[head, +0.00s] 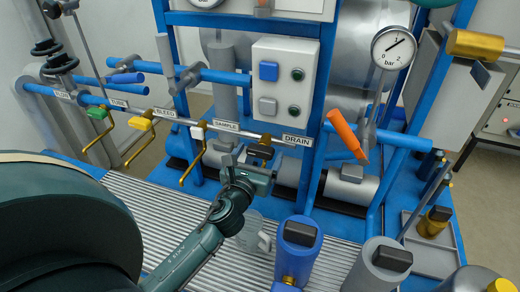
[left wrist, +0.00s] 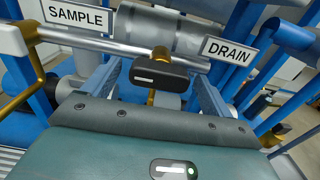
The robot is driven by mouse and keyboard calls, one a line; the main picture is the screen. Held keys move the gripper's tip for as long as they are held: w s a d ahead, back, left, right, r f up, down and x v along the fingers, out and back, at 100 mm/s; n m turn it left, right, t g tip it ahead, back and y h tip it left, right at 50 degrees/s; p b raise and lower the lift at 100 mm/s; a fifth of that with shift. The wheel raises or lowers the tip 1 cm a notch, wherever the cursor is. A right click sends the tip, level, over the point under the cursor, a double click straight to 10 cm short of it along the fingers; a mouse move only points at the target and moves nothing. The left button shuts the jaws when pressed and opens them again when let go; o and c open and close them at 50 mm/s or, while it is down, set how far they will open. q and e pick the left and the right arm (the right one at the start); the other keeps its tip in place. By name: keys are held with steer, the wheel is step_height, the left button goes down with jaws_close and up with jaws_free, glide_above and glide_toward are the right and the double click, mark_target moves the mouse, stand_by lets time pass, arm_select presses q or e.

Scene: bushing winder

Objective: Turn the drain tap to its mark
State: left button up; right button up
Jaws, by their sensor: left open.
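The drain tap (head: 262,147) sits on the grey pipe beside the DRAIN label (head: 296,140). In the left wrist view the tap (left wrist: 160,76) shows a dark block handle with a white bar on its face and brass at its stem. My left gripper (head: 250,170) is at the tap, coming from below. In the left wrist view the left gripper (left wrist: 155,88) is open, with one finger on each side of the handle and a visible gap on both sides. I cannot make out the tap's mark. My right gripper is not in view.
Taps with green (head: 98,113), yellow (head: 141,124) and white (head: 197,131) handles hang left along the same pipe. A control box (head: 284,85) stands above. An orange-handled lever (head: 346,134) is to the right. A clear jug (head: 254,234) stands on the slatted deck below.

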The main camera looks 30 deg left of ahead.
arm_select(q)
steer(key=shift+x, duration=0.8)
steer(key=shift+c, duration=0.3)
steer(key=c, duration=0.9)
